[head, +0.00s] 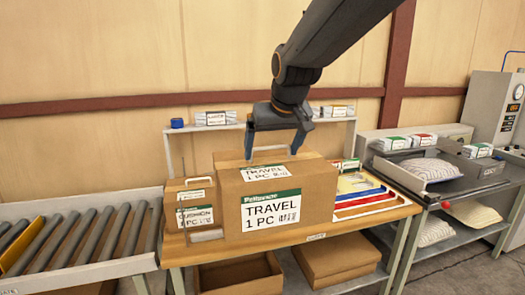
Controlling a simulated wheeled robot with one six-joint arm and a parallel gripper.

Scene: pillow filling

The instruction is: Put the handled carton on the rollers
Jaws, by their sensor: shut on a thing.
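The large brown carton (232,198) labelled TRAVEL 1 PC is upright on or just above the wooden packing table (375,212); I cannot tell if there is a gap under it. A white handle (270,148) shows on its top. My gripper (272,156) comes down from above and is shut on this carton at the handle, one finger at each end. A smaller carton (176,190) labelled CUSHION, also with a handle, stands just left of it. The grey rollers (88,236) of the conveyor are at the far left and bear no carton.
A tray with coloured strips (362,202) lies right of the carton. A rear shelf (338,129) holds small boxes and a blue roll (177,123). A side bench (450,187) with a striped pillow (430,169) stands at the right.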

